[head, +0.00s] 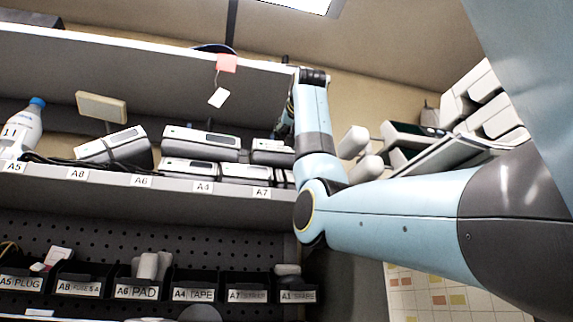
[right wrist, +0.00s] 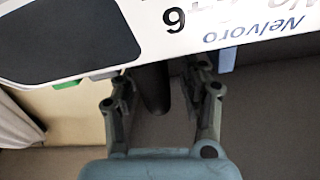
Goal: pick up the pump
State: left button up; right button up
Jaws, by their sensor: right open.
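Several white and grey pumps sit on the middle shelf in the head view: a tilted one (head: 112,147) at the left, a stacked one (head: 200,143) in the middle, one (head: 272,151) by my arm, and lower ones (head: 188,170) under them. My right gripper (head: 285,120) is at the right end of the shelf, partly hidden behind my arm. In the right wrist view it (right wrist: 161,98) is open, its fingers apart. A white pump face (right wrist: 200,30) with a dark screen and upside-down "Nelvoro" lettering fills the top, close to the fingertips; contact cannot be told. My left gripper is out of view.
The shelf edge (head: 150,182) carries labels A5 to A7. A bottle (head: 22,130) stands at the left. Another shelf board (head: 130,65) lies above. Labelled bins (head: 138,292) sit below. More white devices (head: 485,100) are at the right, behind my arm.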

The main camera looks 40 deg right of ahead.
grip_shut()
dwell(0.3)
jog(key=shift+r, duration=0.1)
jog(key=shift+r, duration=0.1)
